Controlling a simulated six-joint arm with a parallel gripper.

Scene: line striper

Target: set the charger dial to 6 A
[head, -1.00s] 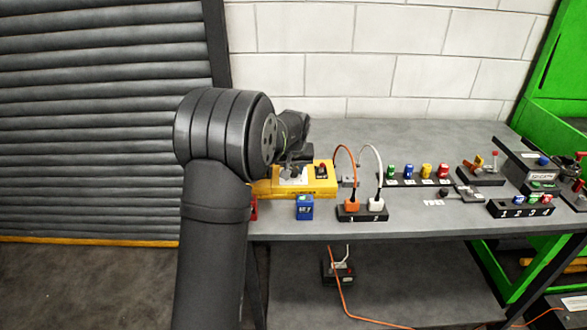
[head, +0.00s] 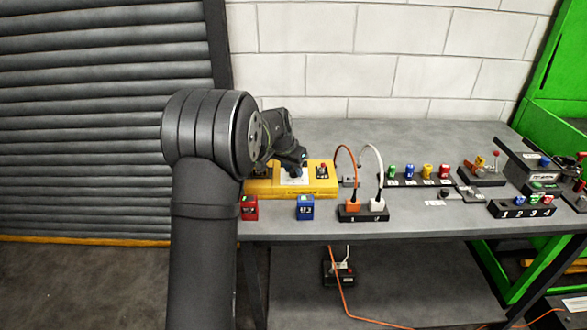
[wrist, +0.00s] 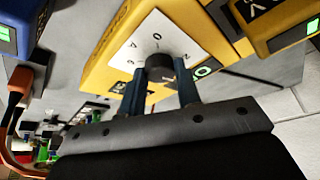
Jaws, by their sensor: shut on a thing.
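The yellow charger (head: 262,187) stands on the bench in the head view, with a white dial plate on its top. In the wrist view, the charger (wrist: 105,62) fills the upper middle, and its white dial plate (wrist: 150,30) carries several printed characters. The dark round dial knob (wrist: 159,62) sits on that plate. My gripper (wrist: 160,80) has its two fingers on either side of the knob and is shut on it. The fingers and knob hide part of the scale, so I cannot tell which value the dial points to.
A red block (head: 249,208) and a blue block (head: 305,208) stand in front of the charger. A black socket strip (head: 350,214) with orange and white plugs is to its right. Several coloured pieces stand further right.

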